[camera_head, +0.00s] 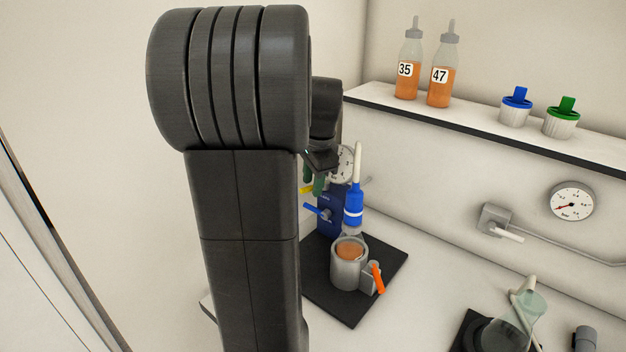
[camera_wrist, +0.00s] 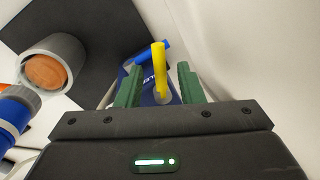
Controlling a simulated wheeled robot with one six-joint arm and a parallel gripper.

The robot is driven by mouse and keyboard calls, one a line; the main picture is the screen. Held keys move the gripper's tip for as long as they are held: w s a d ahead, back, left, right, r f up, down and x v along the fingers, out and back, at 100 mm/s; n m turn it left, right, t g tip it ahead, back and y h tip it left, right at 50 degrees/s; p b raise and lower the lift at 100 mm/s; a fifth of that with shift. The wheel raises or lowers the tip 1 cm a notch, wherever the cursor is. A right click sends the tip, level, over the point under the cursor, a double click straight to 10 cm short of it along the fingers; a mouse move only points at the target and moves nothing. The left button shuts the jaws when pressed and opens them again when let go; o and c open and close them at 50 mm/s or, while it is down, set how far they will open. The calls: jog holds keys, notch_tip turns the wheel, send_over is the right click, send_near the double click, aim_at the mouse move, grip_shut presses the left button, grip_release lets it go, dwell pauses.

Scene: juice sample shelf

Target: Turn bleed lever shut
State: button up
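A blue unit (camera_head: 331,220) stands on a black mat with a yellow lever (camera_wrist: 159,72) and a blue lever (camera_head: 317,211). No label shows which one is the bleed lever. In the wrist view, the yellow lever stands upright between the two green fingers of my gripper (camera_wrist: 159,82). The fingers are apart, with a gap on each side of the lever. In the head view my arm hides much of my gripper (camera_head: 313,184), and only a bit of yellow shows beside the green fingers.
A grey cup with orange contents (camera_head: 349,263) and an orange lever (camera_head: 378,279) stands in front of the blue unit. A blue-collared white-tipped piece (camera_head: 353,205) rises above the cup. A shelf (camera_head: 467,128) holds bottles 35 (camera_head: 407,70) and 47 (camera_head: 441,78). A flask (camera_head: 514,323) stands right.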

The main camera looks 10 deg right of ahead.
grip_shut()
jog(key=shift+w+m, duration=0.1)
jog(key=shift+m, duration=0.2)
jog(key=m+p, duration=0.1)
jog(key=m, duration=0.1)
jog(key=w+m+h+p, duration=0.1)
jog(key=m, duration=0.1)
jog(key=shift+w+a+r, duration=0.1)
jog(key=shift+w+a, duration=0.05)
jog(key=shift+a, duration=0.05)
jog(key=shift+w+d+m+h+p, duration=0.15)
jog(key=shift+w+m, duration=0.15)
jog(key=shift+m, duration=0.7)
jog(key=shift+w+m+h+p, duration=0.15)
jog(key=shift+w+m, duration=0.15)
jog(key=shift+m, duration=0.7)
